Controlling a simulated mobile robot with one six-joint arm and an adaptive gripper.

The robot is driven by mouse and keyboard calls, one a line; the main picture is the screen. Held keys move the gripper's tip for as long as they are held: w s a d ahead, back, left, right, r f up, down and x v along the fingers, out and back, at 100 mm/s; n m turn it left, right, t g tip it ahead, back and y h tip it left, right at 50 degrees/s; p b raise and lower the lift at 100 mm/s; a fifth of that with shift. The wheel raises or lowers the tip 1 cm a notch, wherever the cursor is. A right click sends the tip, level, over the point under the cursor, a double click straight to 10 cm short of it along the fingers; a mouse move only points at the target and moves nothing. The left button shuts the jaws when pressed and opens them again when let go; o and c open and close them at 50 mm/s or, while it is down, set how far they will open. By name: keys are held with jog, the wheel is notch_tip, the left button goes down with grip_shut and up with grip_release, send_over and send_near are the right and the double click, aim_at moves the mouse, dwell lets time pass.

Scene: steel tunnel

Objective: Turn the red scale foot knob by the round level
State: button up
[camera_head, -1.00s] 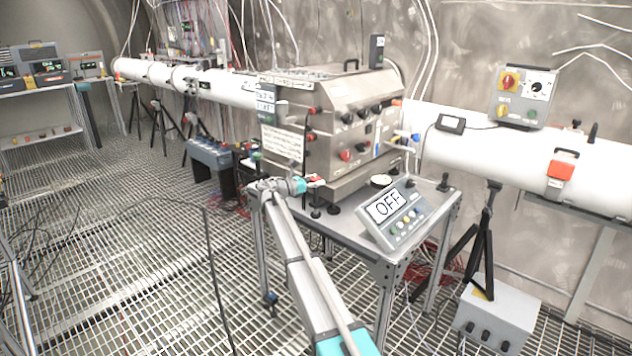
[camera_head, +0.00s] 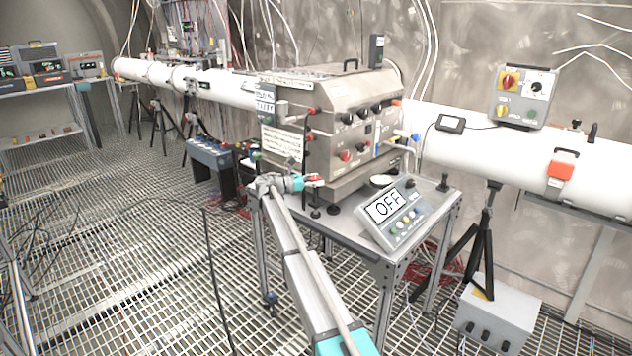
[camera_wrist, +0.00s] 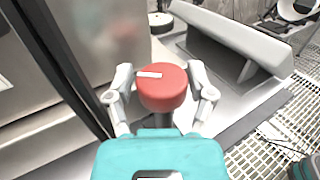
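The red scale foot knob (camera_wrist: 163,84) has a white line on its top. It sits between the two fingers of my gripper (camera_wrist: 162,80) in the wrist view.
A tilted console showing OFF (camera_head: 395,212) stands on the table (camera_head: 350,230), right of the knob; its back (camera_wrist: 232,38) shows in the wrist view. The steel box (camera_head: 335,130) rises close behind my gripper. Grating floor is open at the left.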

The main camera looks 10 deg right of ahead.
jog(key=shift+o, duration=0.8)
jog(key=shift+s, duration=0.1)
jog(key=shift+a, duration=0.2)
jog(key=s+a, duration=0.1)
jog(key=a, duration=1)
jog(key=shift+s+a, duration=0.3)
jog(key=shift+s, duration=0.05)
